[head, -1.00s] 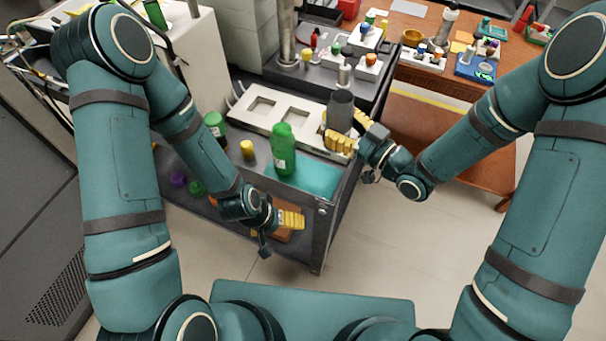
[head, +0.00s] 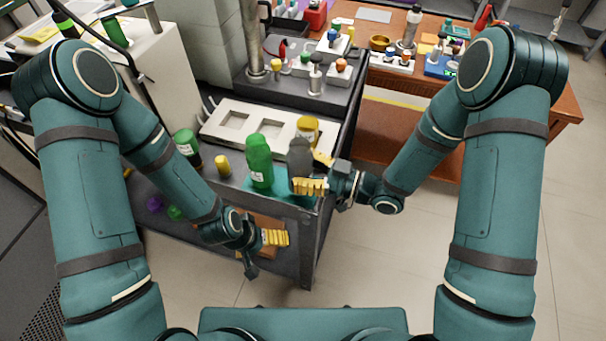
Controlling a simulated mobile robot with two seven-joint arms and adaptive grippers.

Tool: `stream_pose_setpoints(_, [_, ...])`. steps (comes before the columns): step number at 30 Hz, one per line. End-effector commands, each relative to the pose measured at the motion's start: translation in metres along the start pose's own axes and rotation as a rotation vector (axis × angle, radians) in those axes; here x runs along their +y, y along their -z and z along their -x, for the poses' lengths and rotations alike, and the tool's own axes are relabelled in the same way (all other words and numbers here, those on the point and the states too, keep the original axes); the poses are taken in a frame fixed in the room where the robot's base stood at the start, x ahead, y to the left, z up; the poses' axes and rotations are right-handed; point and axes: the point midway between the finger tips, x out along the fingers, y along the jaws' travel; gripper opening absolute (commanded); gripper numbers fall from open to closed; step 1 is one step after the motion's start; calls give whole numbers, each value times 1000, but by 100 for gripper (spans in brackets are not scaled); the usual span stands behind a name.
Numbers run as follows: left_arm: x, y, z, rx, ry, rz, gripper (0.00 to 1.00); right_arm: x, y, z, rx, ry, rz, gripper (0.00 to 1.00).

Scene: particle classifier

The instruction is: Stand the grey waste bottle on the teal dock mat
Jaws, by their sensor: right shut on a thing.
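The grey waste bottle (head: 300,158) is upright in my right gripper (head: 315,175), whose yellow fingers are shut around its lower part. The bottle is over the right part of the teal dock mat (head: 277,196) at the cart's front corner. The fingers hide its base, so I cannot tell if it touches the mat. A green bottle (head: 259,162) stands close to its left, at the mat. My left gripper (head: 275,238) is empty in front of the cart, low on its left side; its finger opening is unclear.
A white tray with square recesses (head: 222,114) lies behind the mat, with a yellow-topped container (head: 307,128) at its right end. A small yellow bottle (head: 223,166) and a dark green-capped bottle (head: 186,144) stand left. A wooden table (head: 405,135) is at the back right.

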Motion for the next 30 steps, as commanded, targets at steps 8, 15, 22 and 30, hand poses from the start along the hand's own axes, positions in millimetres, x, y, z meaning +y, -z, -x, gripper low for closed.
stream_pose_setpoints(8, [-2, 1, -4, 3, 0, 0, 96, 0, -16, 0, 1, 0, 1, 18])
stream_pose_setpoints(15, [-3, 1, -9, 4, 0, 0, 96, 0, -21, 0, 1, -1, 1, 18])
stream_pose_setpoints(22, [-3, 1, -8, 4, 0, 0, 96, 0, -20, 0, 0, 0, 0, 88])
stream_pose_setpoints(30, [-2, 1, -5, 4, 0, 0, 96, 0, -17, 0, 0, 0, 0, 88])
